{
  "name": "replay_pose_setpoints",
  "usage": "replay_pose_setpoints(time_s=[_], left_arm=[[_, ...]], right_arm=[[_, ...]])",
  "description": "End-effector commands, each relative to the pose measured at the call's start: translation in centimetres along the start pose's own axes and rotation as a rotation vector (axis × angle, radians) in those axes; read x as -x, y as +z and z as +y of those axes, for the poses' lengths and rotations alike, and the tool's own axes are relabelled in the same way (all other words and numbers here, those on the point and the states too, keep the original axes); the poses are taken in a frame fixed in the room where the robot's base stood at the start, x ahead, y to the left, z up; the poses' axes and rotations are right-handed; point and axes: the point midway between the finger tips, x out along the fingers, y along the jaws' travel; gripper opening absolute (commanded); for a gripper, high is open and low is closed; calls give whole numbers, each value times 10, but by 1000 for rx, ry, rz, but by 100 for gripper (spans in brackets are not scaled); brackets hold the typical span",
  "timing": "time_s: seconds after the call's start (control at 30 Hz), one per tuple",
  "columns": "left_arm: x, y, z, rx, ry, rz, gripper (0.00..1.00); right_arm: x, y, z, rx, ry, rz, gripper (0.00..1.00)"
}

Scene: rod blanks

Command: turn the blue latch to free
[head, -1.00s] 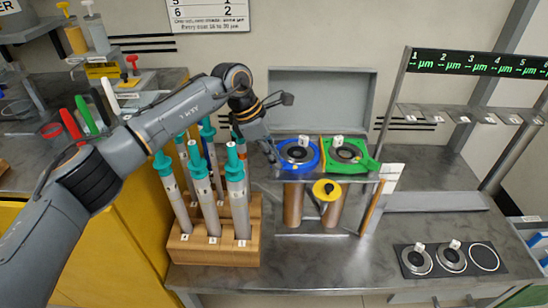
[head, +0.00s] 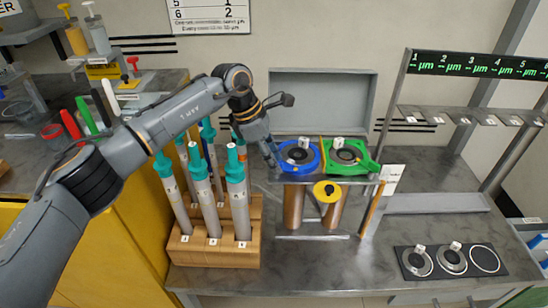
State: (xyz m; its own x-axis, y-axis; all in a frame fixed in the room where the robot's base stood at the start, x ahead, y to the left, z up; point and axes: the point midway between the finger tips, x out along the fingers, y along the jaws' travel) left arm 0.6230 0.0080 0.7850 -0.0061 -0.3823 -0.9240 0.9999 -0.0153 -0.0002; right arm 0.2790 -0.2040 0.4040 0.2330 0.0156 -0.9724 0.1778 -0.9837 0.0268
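The blue latch is a blue ring (head: 300,170) around a dark round port on the left of a raised metal stand. My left gripper (head: 273,160) points down at the ring's left edge. Its fingers are small and partly overlap in this view, so I cannot tell whether they are open or touching the ring. A matching green latch (head: 346,158) sits to the right, with its tab toward the lower right. My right gripper is not in view.
A wooden rack (head: 214,250) holds several grey tubes with teal caps under my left arm. A yellow knob (head: 327,192) is on the stand's front. A grey open lid (head: 322,100) stands behind. A black plate with round seats (head: 450,261) lies at right.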

Motion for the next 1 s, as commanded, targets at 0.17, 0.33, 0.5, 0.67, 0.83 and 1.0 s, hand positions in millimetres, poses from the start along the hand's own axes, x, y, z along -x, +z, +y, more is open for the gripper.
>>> replay_pose_setpoints(time_s=[0.17, 0.33, 0.5, 0.67, 0.83, 1.0], left_arm=[[22, 0, 1, -1, 4, 0, 33], [58, 0, 1, 0, 5, -2, 33], [92, 0, 1, 0, 4, -1, 33], [112, 0, 1, 0, 3, 0, 33], [120, 0, 0, 0, 1, -1, 33], [120, 0, 0, 0, 1, 0, 33]], right_arm=[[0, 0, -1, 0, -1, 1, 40], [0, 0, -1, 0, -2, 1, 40], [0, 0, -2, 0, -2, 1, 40], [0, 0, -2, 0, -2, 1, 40], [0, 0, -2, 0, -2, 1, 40], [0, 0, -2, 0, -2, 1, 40]])
